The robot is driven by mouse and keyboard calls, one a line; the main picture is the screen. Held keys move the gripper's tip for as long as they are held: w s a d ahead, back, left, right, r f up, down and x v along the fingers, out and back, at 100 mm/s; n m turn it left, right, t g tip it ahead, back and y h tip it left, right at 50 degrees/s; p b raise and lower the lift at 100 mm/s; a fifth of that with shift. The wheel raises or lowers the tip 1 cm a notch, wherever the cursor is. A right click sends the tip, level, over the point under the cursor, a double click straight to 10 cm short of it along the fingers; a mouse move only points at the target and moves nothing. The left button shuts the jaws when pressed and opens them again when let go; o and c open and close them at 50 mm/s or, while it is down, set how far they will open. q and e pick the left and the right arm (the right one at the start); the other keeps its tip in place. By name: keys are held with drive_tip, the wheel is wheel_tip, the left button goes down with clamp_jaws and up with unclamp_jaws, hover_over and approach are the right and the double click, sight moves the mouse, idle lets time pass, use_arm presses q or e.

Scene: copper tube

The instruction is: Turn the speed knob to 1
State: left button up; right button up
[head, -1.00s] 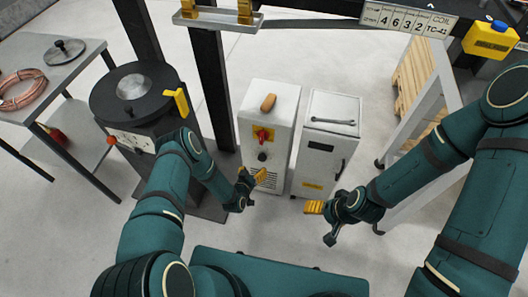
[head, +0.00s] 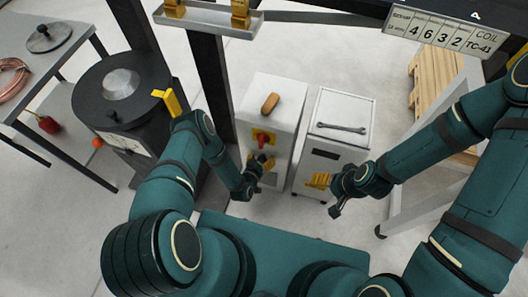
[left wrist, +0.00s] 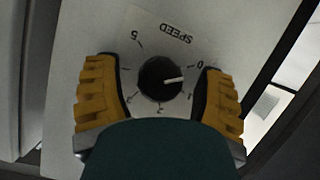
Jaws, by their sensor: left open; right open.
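The black speed knob (left wrist: 160,78) is on a pale panel in the left wrist view. Its white pointer line sits between the 0 and 1 marks. My left gripper (left wrist: 160,97) is open, one yellow finger on each side of the knob, with gaps visible; I cannot tell its depth from the panel. In the head view, my left gripper (head: 262,163) is at the front of the white cabinet (head: 282,95), below the red switch (head: 263,137), and hides most of the knob area. My right gripper (head: 322,184) is open and empty before the neighbouring white cabinet (head: 343,107).
A brown handle (head: 270,103) is on the cabinet top, and a wrench (head: 341,128) lies on the neighbouring cabinet. A black round machine (head: 122,92) and a table with copper tube (head: 12,78) stand at the left. A grey frame (head: 415,190) stands at the right.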

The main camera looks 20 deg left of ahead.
use_arm(q)
drive_tip(key=shift+w, duration=0.1)
drive_tip(key=c, duration=1.2)
drive_tip(key=m+y+p, duration=0.1)
drive_tip(key=m+y, duration=0.1)
drive_tip(key=m, duration=0.1)
drive_tip(key=shift+d, duration=0.15)
drive_tip(key=m+y, duration=0.2)
drive_tip(key=m, duration=0.1)
drive_tip(key=shift+m+t+y, duration=0.3)
drive_tip(key=shift+t, duration=0.1)
